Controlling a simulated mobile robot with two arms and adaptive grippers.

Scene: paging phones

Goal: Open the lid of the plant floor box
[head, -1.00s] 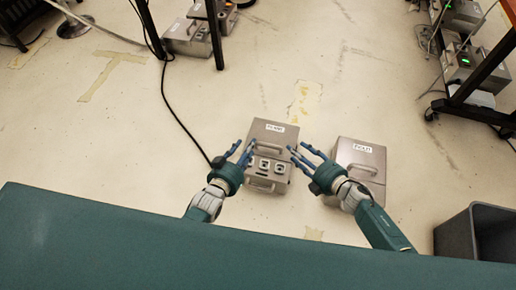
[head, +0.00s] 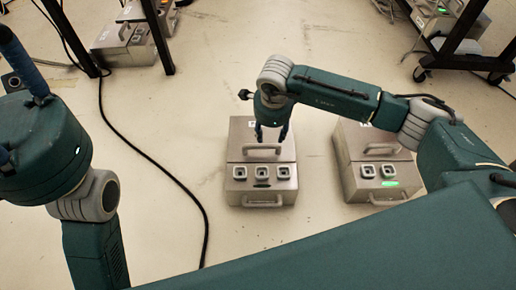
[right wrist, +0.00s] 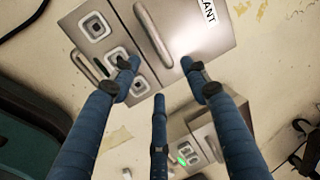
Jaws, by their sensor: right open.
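The plant floor box (head: 275,184) is a grey metal case on the floor, with square sockets along its front panel. Its lid (head: 240,133) looks shut and has a bar handle (head: 262,147). In the right wrist view the lid (right wrist: 190,22) shows part of a label reading "ANT", beside the handle (right wrist: 153,37). My right gripper (head: 271,138) is over the lid, fingers pointing down near the handle. In the right wrist view its blue fingers (right wrist: 158,76) are spread and empty. My left gripper (head: 25,110) is at the left edge, partly cut off, away from the box.
A second grey box (head: 375,185) with a green light stands to the right, partly behind my right arm. A black cable (head: 150,158) runs along the floor to the left. More boxes (head: 125,45) and black rack legs (head: 157,35) stand at the back left.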

